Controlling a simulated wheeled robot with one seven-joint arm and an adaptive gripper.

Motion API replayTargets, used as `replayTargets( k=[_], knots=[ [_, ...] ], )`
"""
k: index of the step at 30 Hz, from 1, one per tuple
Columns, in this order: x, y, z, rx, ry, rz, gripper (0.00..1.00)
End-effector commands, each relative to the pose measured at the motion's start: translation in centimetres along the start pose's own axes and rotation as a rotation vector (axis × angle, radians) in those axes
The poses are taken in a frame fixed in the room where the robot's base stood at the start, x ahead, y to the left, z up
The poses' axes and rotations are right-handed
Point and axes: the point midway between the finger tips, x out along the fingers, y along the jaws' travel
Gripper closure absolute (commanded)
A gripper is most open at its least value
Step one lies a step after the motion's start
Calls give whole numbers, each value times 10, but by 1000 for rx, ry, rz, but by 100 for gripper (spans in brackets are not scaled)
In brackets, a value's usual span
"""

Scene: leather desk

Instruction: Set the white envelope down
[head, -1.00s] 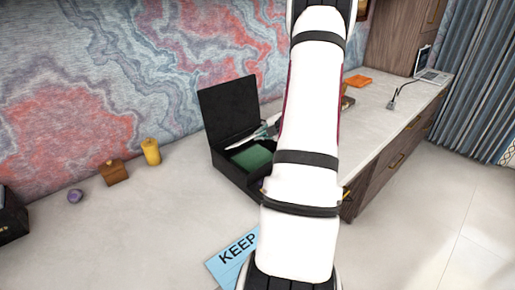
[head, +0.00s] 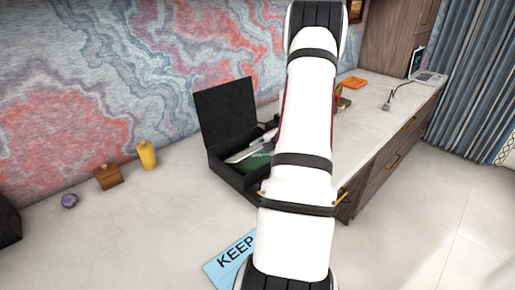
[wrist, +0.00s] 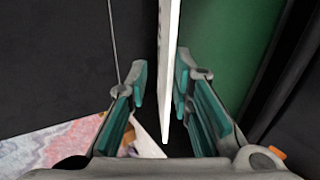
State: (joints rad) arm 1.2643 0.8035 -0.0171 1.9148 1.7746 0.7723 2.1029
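The white envelope (head: 247,151) shows in the head view as a thin pale shape low in the open black box (head: 232,176). In the wrist view the envelope (wrist: 168,65) is nearly edge-on, standing between the fingers. My gripper (wrist: 160,88) has teal finger pads spread apart. A dark gap shows between the left pad and the envelope; the right pad is close beside it, and I cannot tell if they touch. In the head view my arm hides most of the gripper. A green surface (wrist: 235,45) lies to the right in the wrist view.
The box's black lid (head: 225,112) stands open at the back. A blue card marked KEEP (head: 228,262) lies in front, partly behind my arm. A yellow candle-like object (head: 148,155), a wooden block (head: 108,177) and a purple ball (head: 69,201) stand left. The left desktop is mostly clear.

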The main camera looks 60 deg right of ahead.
Motion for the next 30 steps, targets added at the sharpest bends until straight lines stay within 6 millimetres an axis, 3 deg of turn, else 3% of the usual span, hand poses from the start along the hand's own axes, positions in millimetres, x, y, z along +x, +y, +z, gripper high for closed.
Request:
replayTargets(
  k=[9,13,24,30],
  knots=[
    [-1,2,0,0,0,1,75],
    [-11,3,1,0,-2,0,75],
    [-84,4,1,0,-3,1,75],
    [-112,3,0,0,-2,0,75]
  ],
)
